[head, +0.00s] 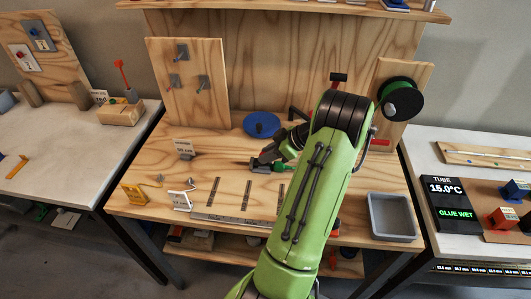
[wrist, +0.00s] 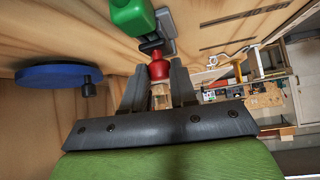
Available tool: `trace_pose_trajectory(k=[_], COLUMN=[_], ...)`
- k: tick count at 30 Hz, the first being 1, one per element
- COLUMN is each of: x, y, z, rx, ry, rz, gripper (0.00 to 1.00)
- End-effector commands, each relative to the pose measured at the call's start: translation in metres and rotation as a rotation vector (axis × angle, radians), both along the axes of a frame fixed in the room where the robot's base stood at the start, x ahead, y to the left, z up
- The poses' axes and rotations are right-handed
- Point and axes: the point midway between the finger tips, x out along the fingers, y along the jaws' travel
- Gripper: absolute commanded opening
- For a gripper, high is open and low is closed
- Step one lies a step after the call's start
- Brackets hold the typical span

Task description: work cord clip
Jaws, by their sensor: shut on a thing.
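My gripper (wrist: 157,76) is shut on a small red knob-like piece (wrist: 158,68) with a tan stem between the fingers. Just beyond the red piece is a grey clip-like fixture (wrist: 166,27) with a dark bar, next to a green block (wrist: 132,16). The red piece appears close to the dark bar; I cannot tell whether they touch. In the head view my gripper (head: 268,155) is low over the middle of the wooden bench, at the grey fixture (head: 260,169) and the green part (head: 279,164). My arm and fingers hide the red piece there.
A blue disc (head: 262,124) lies behind my gripper, and shows at left in the wrist view (wrist: 45,77). A grey tray (head: 391,217) stands at the bench's right front. A peg panel (head: 189,85) and a green spool (head: 403,98) stand at the back. Dark slots mark the front area.

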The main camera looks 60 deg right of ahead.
Motion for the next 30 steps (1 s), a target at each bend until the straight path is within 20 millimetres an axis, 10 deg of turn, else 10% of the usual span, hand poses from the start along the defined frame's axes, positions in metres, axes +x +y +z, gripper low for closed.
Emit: trace_pose_trajectory(k=[20,21,25,30], x=[-0.0029,-0.0029,-0.0028,-0.0026], y=[-0.0009,-0.0009,-0.0009,-0.0010], z=[-0.0043,-0.0043,-0.0041,-0.0038], rx=[0.029,0.028,0.028,0.027], ry=[-0.056,-0.055,-0.056,-0.056], rz=[0.000,0.000,-0.001,0.000], gripper=[0.00,0.30,0.50,0.52])
